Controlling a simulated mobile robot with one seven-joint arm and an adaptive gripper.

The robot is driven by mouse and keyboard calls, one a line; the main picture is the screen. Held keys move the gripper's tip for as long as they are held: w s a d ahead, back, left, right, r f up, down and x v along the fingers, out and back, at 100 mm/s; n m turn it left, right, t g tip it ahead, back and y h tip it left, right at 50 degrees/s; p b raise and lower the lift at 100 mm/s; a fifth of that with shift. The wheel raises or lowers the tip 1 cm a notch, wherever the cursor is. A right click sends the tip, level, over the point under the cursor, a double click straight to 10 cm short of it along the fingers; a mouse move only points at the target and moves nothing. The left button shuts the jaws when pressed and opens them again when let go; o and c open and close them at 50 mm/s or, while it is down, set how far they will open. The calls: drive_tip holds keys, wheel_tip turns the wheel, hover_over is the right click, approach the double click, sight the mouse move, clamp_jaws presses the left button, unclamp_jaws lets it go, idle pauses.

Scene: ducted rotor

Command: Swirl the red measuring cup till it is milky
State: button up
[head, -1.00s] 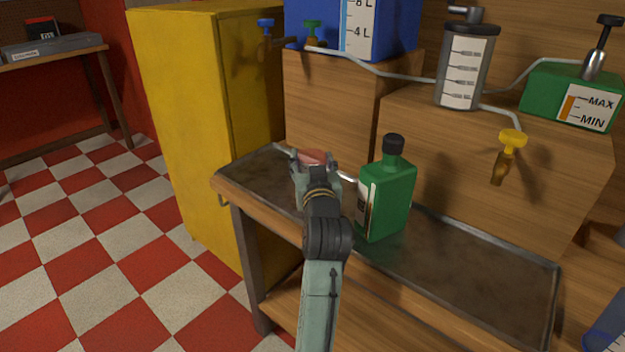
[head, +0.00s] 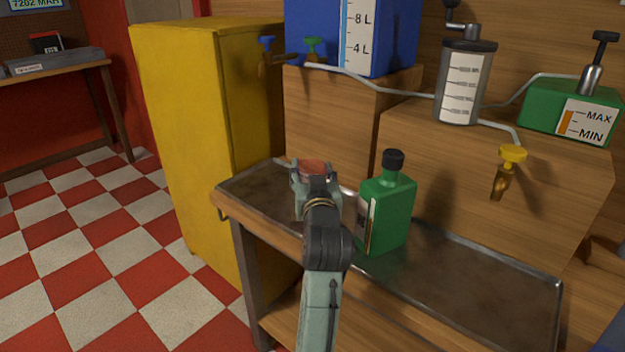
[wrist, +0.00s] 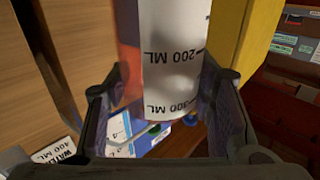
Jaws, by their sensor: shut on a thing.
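The red measuring cup (head: 314,167) shows in the head view as a small reddish shape at the end of my arm, above the tray's left end. My gripper (head: 314,178) is shut on it, with a finger on each side. In the wrist view the cup (wrist: 130,55) fills the middle between the fingers, with a white scale marked 200 ML and 300 ML that reads upside down. My gripper (wrist: 160,115) shows there on both sides of the cup. The arm hides most of the cup in the head view, and I cannot tell how cloudy its contents are.
A green bottle (head: 386,215) with a black cap stands on the metal tray (head: 470,275), right of my gripper. Behind are a blue tank (head: 400,35), a grey cylinder (head: 464,85), a green container (head: 560,108) and a yellow tap (head: 511,155). A yellow cabinet (head: 185,110) stands left.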

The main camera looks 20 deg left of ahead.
wheel_tip(320, 180, up, 11)
drive_tip(key=shift+r+p, duration=0.2)
drive_tip(key=shift+p, duration=0.85)
wheel_tip(320, 180, up, 2)
drive_tip(key=shift+r+p, duration=0.25)
drive_tip(key=shift+p, duration=0.8)
